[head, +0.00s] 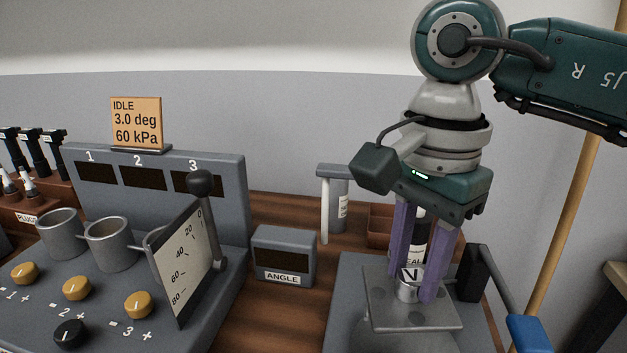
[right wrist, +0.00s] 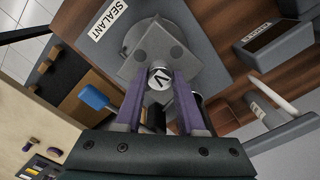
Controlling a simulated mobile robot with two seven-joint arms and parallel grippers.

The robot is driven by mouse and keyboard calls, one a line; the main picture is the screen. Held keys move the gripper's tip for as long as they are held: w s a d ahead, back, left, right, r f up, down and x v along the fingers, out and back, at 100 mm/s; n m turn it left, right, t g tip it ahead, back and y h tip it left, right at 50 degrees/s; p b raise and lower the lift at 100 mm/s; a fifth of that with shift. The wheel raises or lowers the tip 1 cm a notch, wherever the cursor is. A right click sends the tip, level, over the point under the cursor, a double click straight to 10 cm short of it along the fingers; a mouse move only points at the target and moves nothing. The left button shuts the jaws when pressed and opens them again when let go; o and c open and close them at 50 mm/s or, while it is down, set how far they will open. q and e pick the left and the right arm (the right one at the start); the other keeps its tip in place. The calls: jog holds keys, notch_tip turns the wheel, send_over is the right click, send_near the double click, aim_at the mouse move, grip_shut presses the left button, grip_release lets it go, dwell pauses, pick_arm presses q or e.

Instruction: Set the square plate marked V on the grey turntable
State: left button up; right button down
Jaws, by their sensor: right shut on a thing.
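The square grey plate (head: 385,313) has a round metal knob (head: 409,284) with a dark letter, partly covered by a finger; it looks like a V in the right wrist view (right wrist: 160,77). My right gripper (head: 413,287) points down and is shut on this knob, one purple finger on each side. The plate looks about level and is over the round grey turntable (head: 412,344), which also shows beyond the plate in the right wrist view (right wrist: 133,37). I cannot tell whether plate and turntable touch. My left gripper is not in view.
The turntable's grey base (head: 345,285) is on a wooden bench. A blue-ended handle (head: 528,333) is at its right. An ANGLE box (head: 284,256) and a grey console (head: 225,195) with knobs and cups stand left. A reddish bin (head: 380,222) and a grey post (head: 337,200) are behind.

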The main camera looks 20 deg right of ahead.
jog(key=f, duration=0.1)
jog(key=d+f+m, duration=0.1)
jog(key=f+m, duration=0.1)
jog(key=shift+s+d, duration=0.15)
jog(key=shift+s, duration=0.2)
jog(key=shift+f+b, duration=1.85)
jog(key=shift+f, duration=0.4)
jog(key=shift+f+b, duration=0.2)
jog(key=shift+b, duration=0.2)
jog(key=shift+f+b, duration=0.3)
jog(key=shift+b, duration=0.05)
jog(key=shift+f+b, duration=0.35)
jog(key=shift+b, duration=0.05)
jog(key=shift+f+b, duration=0.15)
jog(key=shift+b, duration=0.2)
dwell(0.3)
